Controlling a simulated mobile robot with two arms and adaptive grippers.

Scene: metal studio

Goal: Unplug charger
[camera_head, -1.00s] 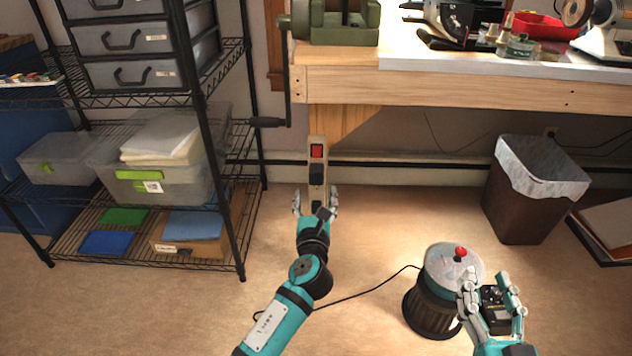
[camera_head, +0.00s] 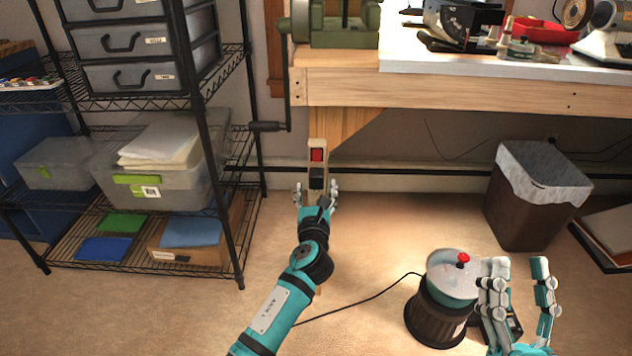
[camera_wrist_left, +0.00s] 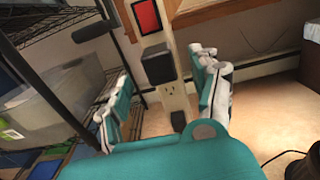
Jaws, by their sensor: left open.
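An upright beige power strip (camera_head: 317,150) with a red switch stands below the workbench; it also shows in the left wrist view (camera_wrist_left: 174,102). A black charger (camera_head: 317,178) is plugged in below the switch; it also shows in the left wrist view (camera_wrist_left: 158,64). Below it is a bare outlet, then a smaller black plug (camera_wrist_left: 178,121). My left gripper (camera_head: 316,187) is open, its fingers on either side of the strip just below the charger, not closed on it. My right gripper (camera_head: 517,265) is open and empty at the lower right, fingers pointing up.
A dark canister (camera_head: 436,315) with a red knob stands on the floor left of my right gripper. Its black cord runs left beneath my left arm. A wire shelf (camera_head: 240,215) stands left, the wooden workbench (camera_head: 440,95) above, a trash bin (camera_head: 525,215) right.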

